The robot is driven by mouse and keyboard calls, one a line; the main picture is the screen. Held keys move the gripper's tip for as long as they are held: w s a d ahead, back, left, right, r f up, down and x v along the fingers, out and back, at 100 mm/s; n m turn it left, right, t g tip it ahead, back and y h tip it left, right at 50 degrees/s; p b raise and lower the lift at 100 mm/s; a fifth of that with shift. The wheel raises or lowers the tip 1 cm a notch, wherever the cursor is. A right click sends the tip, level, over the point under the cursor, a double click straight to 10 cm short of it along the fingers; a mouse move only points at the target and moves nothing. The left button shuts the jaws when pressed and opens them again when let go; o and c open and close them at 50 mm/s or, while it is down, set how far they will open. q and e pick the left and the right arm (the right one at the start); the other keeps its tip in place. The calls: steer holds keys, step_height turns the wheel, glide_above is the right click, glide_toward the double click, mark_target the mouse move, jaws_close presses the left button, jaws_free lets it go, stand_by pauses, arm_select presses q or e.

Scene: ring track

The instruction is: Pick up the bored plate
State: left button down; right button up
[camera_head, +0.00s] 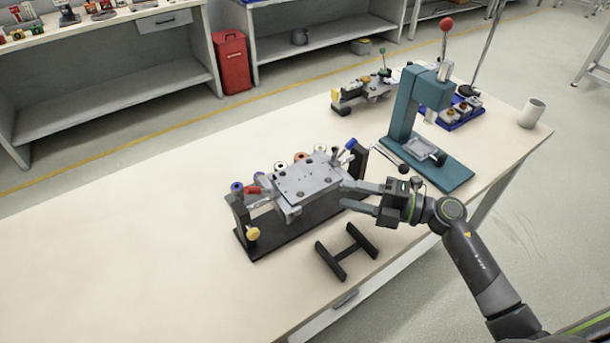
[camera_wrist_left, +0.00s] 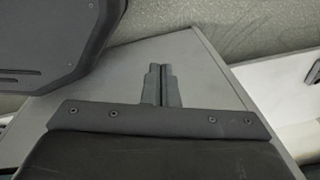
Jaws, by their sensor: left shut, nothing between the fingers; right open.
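The bored plate (camera_head: 308,178) is a flat grey plate with small holes. It lies on top of a black-based fixture (camera_head: 268,240) in the middle of the table. My right gripper (camera_head: 344,193) is open, its fingertips close to the plate's right end. Whether they touch the plate, I cannot tell. My left gripper (camera_wrist_left: 161,84) shows in the left wrist view, shut and empty, away from the plate. It is not in the head view.
A black H-shaped stand (camera_head: 346,250) lies in front of the fixture. A teal press (camera_head: 403,115) stands behind my right gripper. A grey cup (camera_head: 532,113) stands at the table's far right. The table's left part (camera_head: 130,260) is clear.

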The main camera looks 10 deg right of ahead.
mark_target(323, 192)
steer(key=shift+x, duration=1)
steer(key=p+x, duration=0.1)
steer(key=x, duration=0.1)
steer(key=p+x, duration=0.1)
steer(key=x, duration=0.1)
steer(key=shift+s+a, duration=0.2)
steer(key=shift+a, duration=0.2)
steer(key=shift+w+a+f, duration=0.2)
steer(key=shift+a, duration=0.1)
jaws_close()
steer(key=shift+r, duration=0.1)
